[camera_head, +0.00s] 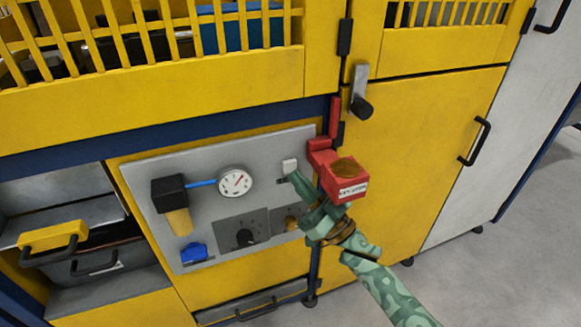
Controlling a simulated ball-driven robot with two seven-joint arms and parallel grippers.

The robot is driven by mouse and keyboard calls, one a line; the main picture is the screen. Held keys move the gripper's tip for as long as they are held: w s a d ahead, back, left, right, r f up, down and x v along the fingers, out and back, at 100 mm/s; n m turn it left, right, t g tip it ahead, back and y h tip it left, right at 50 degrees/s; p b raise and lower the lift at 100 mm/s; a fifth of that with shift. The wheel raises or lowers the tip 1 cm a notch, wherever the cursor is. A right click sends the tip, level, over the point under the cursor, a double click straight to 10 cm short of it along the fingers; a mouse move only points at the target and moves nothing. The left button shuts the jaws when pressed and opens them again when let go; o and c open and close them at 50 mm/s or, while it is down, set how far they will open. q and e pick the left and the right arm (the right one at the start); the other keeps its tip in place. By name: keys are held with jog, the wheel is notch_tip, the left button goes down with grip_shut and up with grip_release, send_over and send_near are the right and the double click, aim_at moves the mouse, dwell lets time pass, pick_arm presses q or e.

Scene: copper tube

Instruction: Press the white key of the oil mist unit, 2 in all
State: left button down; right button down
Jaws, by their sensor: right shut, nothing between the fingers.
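The oil mist unit is a grey panel (145,180) on the yellow machine front. Its small white key (289,164) is near the panel's upper right. My right gripper (293,177), patterned green, comes in from the lower right with its fingers shut and empty. Its tips are just below the white key in the picture; I cannot tell whether they touch it. My left gripper is not in view.
A red box with a brown top (345,167) stands out close beside my right gripper. The panel also carries a round gauge (235,182), a black-and-yellow filter (175,203), a dark knob plate (243,236) and a blue part (193,252). An open drawer (85,250) is at left.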

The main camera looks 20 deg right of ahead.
jog(key=shift+w, duration=0.1)
jog(key=shift+w, duration=0.3)
dwell(0.4)
jog(key=shift+w, duration=0.35)
dwell(0.4)
jog(key=shift+s, duration=0.8)
